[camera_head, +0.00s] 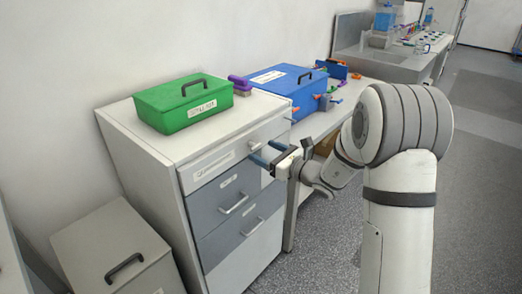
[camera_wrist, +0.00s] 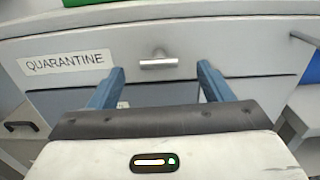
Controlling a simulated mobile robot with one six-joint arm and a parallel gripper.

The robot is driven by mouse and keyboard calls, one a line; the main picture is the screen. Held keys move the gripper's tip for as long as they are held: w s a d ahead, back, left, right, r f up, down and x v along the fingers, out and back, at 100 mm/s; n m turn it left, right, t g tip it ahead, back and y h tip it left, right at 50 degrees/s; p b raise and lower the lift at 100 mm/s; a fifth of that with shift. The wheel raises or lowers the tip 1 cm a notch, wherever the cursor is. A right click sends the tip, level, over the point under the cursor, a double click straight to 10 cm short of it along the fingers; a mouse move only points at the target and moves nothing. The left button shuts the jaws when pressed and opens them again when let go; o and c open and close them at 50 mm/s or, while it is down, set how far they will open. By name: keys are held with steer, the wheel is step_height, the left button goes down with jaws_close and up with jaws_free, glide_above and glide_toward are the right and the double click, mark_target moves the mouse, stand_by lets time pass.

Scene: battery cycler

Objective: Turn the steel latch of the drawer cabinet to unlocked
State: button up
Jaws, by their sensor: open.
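The drawer cabinet (camera_head: 160,190) stands against the wall, with a white top drawer front and grey drawers below. The steel latch (camera_wrist: 158,61) is on the top drawer front, right of the QUARANTINE label (camera_wrist: 65,62). Its bar lies level in the wrist view, with a small pivot above it. My gripper (camera_wrist: 160,70) is open, its two blue fingers pointing at the drawer front, one on each side of the latch. Nothing is between the fingers near the palm. In the head view my gripper (camera_head: 265,152) is close to the upper right of the cabinet front. Contact with the latch cannot be told.
A green box (camera_head: 185,102) and a purple item (camera_head: 240,84) sit on the cabinet top. A blue box (camera_head: 285,85) stands on the bench to the right. A grey bin (camera_head: 110,245) with a black handle is left of the cabinet. The floor at right is clear.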

steer(key=v, duration=0.5)
steer(key=shift+s, duration=0.1)
steer(key=s+a+r+n+g+h+p, duration=0.1)
steer(key=s+r+n+g+h+p, duration=0.1)
steer(key=s+n+g, duration=0.45)
steer(key=s+a+r+n+g+h+p, duration=0.1)
steer(key=s+a+r+n+g, duration=0.15)
steer(key=s+n, duration=0.7)
steer(key=s+d+r+n+h+p, duration=0.2)
steer(key=s+d+n+h, duration=0.7)
steer(key=s+d, duration=0.5)
steer(key=shift+s+d+t+h+p, duration=0.15)
steer(key=shift+d+t+h+p, duration=0.15)
steer(key=shift+d+h+p, duration=0.7)
